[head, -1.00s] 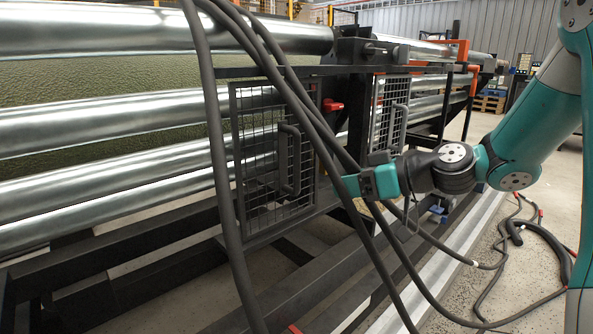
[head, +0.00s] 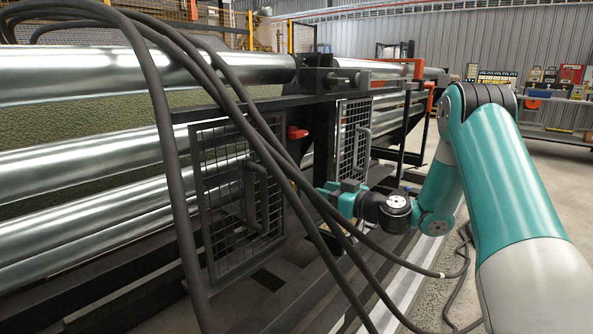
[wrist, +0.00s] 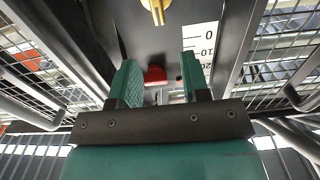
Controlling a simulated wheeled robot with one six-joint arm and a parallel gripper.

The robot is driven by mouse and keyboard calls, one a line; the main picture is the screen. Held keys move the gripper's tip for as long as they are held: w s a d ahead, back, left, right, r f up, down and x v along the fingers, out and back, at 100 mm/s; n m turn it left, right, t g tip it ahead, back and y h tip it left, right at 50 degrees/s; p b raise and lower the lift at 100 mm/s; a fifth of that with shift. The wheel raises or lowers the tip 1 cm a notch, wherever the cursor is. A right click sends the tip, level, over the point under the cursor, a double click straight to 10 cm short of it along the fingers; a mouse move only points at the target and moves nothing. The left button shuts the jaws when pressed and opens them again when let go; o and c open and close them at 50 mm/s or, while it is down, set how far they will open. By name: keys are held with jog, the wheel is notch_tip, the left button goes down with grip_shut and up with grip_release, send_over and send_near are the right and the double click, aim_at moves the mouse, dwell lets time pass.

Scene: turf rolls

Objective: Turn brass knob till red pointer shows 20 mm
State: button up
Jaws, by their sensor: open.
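In the wrist view the brass knob (wrist: 155,8) shows at the top edge, cut off by the frame, on a dark upright plate. A white scale (wrist: 204,43) marked 0, 10 and 20 is right of it, partly behind my right finger. A tiny red mark (wrist: 178,78) shows beside that finger; I cannot tell if it is the pointer, so its reading is unclear. My gripper (wrist: 158,80) is open, with nothing between its teal fingers, apart from the knob. In the head view my gripper (head: 338,194) is between the two mesh guards; knob and scale cannot be made out there.
A red part (wrist: 155,76) shows between my fingers, beyond them. Mesh guards (head: 237,195) and (head: 353,140) flank the gap. Thick dark hoses (head: 160,130) hang across the head view, in front of the steel rollers (head: 80,150). Open floor lies at the right.

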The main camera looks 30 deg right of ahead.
aim_at(295, 183)
jog(key=x, duration=0.9)
jog(key=shift+w+a, duration=0.15)
jog(key=shift+w, duration=0.2)
grip_shut()
